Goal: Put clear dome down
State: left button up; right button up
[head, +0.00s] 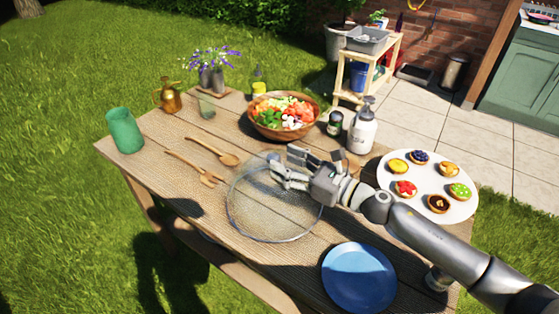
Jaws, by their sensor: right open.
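The clear dome (262,212) is a see-through round cover on the wooden table, near its middle. It appears to rest on the tabletop, and the wood grain shows through it. My right gripper (278,168) reaches in from the right over the dome's far upper edge. Its fingers are open, and whether they touch the dome is hard to tell. My left gripper is not in the head view.
A salad bowl (283,118) stands behind the dome, with a pump bottle (362,127) to its right. A plate of tarts (450,202) lies right, a blue plate (358,278) in front. Wooden spoons (205,160) and a green cup (125,131) are left.

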jog(key=b+v, duration=0.2)
jog(key=v, duration=0.7)
jog(key=shift+s+d, duration=0.15)
